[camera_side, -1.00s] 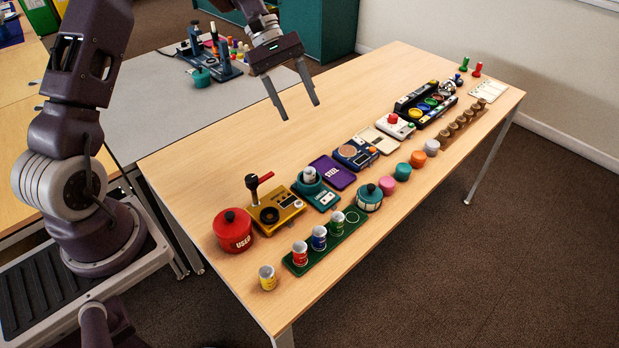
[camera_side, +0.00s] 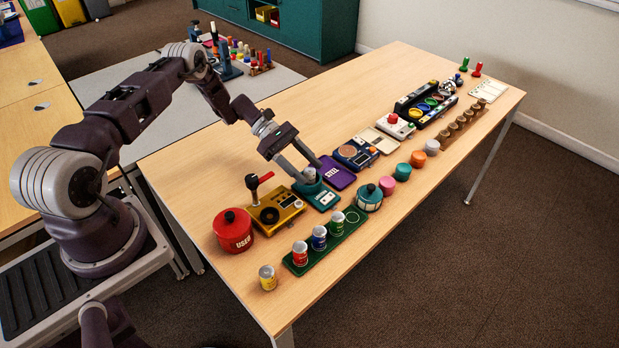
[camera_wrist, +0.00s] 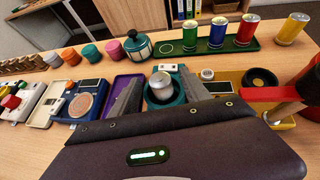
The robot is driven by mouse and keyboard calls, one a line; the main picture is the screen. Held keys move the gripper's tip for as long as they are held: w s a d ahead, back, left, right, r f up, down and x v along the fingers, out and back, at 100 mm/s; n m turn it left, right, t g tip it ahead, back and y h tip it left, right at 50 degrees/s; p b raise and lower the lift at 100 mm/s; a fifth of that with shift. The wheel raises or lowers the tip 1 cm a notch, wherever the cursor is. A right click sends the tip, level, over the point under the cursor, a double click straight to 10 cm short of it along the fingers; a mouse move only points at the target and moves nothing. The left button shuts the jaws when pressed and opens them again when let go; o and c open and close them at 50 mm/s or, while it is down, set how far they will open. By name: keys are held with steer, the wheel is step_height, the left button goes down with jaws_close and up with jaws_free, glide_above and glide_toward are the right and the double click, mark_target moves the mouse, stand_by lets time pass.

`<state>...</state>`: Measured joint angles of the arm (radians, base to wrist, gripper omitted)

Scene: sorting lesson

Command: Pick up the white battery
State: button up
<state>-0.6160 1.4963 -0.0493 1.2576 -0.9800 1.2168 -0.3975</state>
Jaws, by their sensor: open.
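The white battery (camera_wrist: 162,86) is a short pale cylinder standing upright in the round cup of the teal stand (camera_wrist: 178,98). In the side view, the battery (camera_side: 309,174) is partly covered by my fingers, and the teal stand (camera_side: 318,197) sits between the gold device and the purple tray. My gripper (camera_side: 311,175) is open and low over the stand, pointing down. In the wrist view, my gripper's fingers (camera_wrist: 160,78) lie on either side of the battery, which is between them with apparent gaps. Whether either finger touches it is hard to tell.
The gold device (camera_side: 275,212) with a red-handled lever stands close on the left. The purple tray (camera_side: 338,174) is close on the right. A green rack (camera_side: 330,245) with red, blue and green cans lies in front, beside a teal pot (camera_side: 369,199).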

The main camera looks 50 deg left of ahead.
jaws_close()
steer(key=shift+r, duration=0.15)
